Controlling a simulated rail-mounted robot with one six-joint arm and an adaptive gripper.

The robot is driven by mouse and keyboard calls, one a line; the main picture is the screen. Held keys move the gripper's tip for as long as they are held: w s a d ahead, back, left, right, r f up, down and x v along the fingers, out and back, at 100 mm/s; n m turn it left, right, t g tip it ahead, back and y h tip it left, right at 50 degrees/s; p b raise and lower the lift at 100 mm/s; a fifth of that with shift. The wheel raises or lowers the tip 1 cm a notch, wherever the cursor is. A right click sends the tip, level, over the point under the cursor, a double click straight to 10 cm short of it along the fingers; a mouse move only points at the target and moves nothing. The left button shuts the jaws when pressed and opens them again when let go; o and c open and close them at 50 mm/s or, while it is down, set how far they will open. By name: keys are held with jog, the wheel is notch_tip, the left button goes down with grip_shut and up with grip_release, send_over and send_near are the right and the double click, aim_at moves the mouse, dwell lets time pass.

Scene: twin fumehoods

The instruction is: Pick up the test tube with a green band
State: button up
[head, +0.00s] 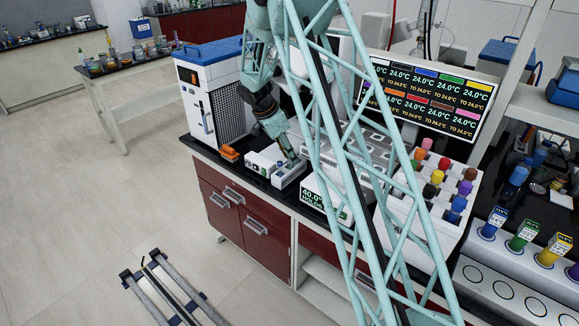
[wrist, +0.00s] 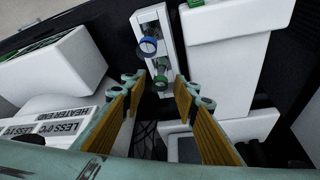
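In the wrist view a narrow white rack (wrist: 152,14) holds tubes. One tube has a green band (wrist: 160,83). Another tube, with a blue band (wrist: 147,46), stands farther up the picture. My gripper (wrist: 160,92) is open, its two yellow-padded fingers spread on either side of the green-banded tube, with gaps to both sides. I cannot tell whether the fingertips are level with it. In the head view my gripper (head: 290,157) is low over a small white holder (head: 288,176) on the black bench; the tubes are too small to tell apart there.
White equipment crowds the rack in the wrist view: a block (wrist: 50,68) at left and a tall housing (wrist: 225,60) at right. In the head view an orange item (head: 229,153), a 40.0°C heater (head: 325,203) and a blue-topped white unit (head: 212,90) stand nearby.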

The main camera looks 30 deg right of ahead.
jog(key=shift+c, duration=0.7)
jog(key=c, duration=0.7)
jog(key=shift+c, duration=0.2)
jog(key=shift+r, duration=5.05)
